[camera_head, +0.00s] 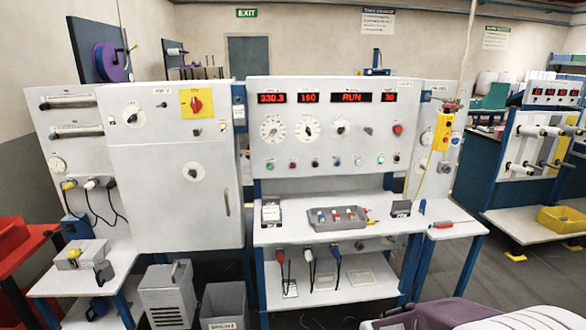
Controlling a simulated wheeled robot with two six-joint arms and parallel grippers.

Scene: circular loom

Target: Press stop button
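The upright control panel (330,95) stands in the middle of the view. A red round button (397,129) sits at its right, just right of the dials. A row of small buttons or lamps runs below the dials, among them a green one (380,160) and a blue one (337,162). Their labels are too small to read, so I cannot tell which one is marked stop. The red display (351,98) reads RUN. Neither of my grippers is in view, and nothing touches the panel.
A shelf below the panel holds a grey tray (325,226) of small parts. A grey cabinet (170,215) with a red-on-yellow switch (196,103) stands left. A yellow pendant (442,132) hangs right. Grey bins (222,303) stand below. A purple and pale object (452,314) fills the bottom right.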

